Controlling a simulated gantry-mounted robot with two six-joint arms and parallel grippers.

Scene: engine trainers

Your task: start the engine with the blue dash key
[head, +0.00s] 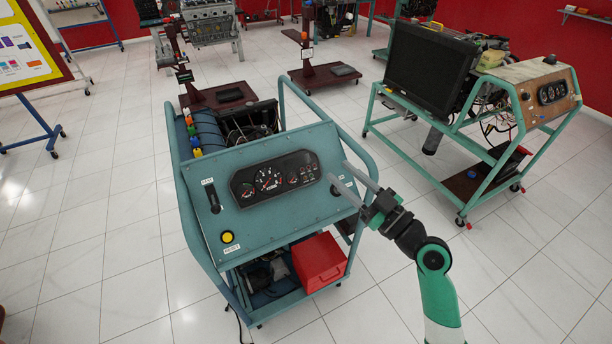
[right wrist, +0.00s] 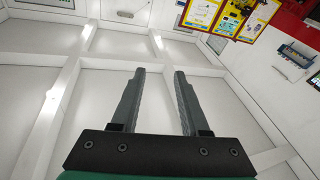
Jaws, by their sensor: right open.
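The blue dash (head: 215,170) is the sloped top panel of a blue-framed engine trainer in the middle of the head view. A small dark round switch (head: 336,190) sits at its right end, partly covered by a gripper finger; I cannot make out a key's shape there. My right gripper (head: 338,170) is open and empty, its fingers pointing at the dash's right end, close to the switch. Whether it touches is unclear. The right wrist view shows the two parted fingers (right wrist: 160,72) with nothing between them. My left gripper is not in view.
The dash carries a gauge cluster (head: 275,178), a yellow button (head: 227,237) and a slotted lever (head: 213,198). The trainer's blue side rail rises beside the gripper. A red box (head: 319,262) sits below. Another trainer with a black screen (head: 428,70) stands right; tiled floor lies between.

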